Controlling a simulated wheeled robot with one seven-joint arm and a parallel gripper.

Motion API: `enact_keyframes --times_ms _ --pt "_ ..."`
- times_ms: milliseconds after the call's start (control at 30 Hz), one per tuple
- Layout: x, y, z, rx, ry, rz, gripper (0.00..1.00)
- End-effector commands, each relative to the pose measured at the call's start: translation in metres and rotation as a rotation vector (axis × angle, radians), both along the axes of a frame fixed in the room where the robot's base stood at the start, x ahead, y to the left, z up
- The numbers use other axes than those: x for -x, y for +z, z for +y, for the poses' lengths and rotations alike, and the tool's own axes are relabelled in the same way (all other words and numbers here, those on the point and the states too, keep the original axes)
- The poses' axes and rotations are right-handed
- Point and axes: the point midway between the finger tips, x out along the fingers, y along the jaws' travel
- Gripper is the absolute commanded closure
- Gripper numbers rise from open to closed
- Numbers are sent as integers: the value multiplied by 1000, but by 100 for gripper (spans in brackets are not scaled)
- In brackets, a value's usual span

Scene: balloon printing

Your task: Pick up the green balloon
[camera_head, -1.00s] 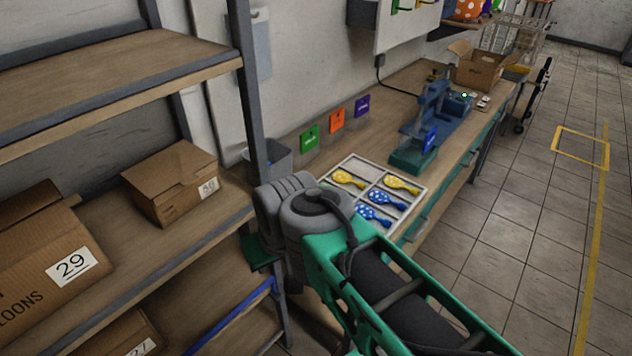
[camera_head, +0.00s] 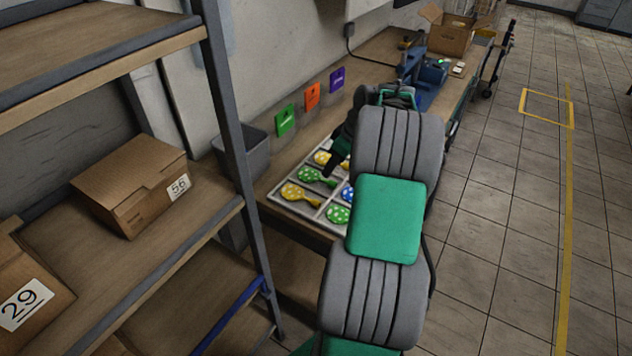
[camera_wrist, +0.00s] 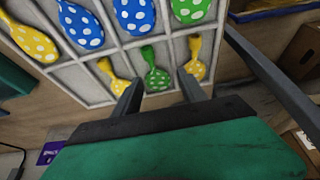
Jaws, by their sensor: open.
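A white divided tray (camera_head: 276,197) holds spotted balloons in separate compartments. A green balloon (camera_head: 318,178) lies between two yellow balloons; it also shows in the wrist view (camera_wrist: 156,78). Another green balloon (camera_head: 338,214) lies at the tray's near edge; the wrist view shows it at the top (camera_wrist: 192,10). My gripper (camera_wrist: 160,86) is open and empty, with one finger on each side of the middle green balloon as seen from the wrist. I cannot tell how high the fingertips are above it. My arm hides the right part of the tray in the head view.
Yellow balloons (camera_wrist: 114,78) and (camera_wrist: 196,58) lie beside the green one, and blue balloons (camera_wrist: 134,14) lie across a divider. A grey bin (camera_head: 240,150) stands left of the tray. A shelf with a cardboard box (camera_head: 130,185) is at the left. An open box (camera_head: 450,38) stands farther back.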

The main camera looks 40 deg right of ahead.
Motion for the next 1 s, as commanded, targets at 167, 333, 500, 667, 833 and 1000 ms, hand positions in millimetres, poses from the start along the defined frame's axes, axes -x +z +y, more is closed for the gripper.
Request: enact_keyframes --times_ms 167,333,500,667,833,1000 --pt "2 -25 -21 -2 20 -13 51" --pt "-5 -45 -18 -3 18 -12 51" --pt "-15 -74 -17 -1 17 -11 51" --pt "-19 -86 -16 2 16 -14 51" --pt "-19 -86 -16 2 16 -14 53" --pt "-19 -86 -16 2 15 -13 66"
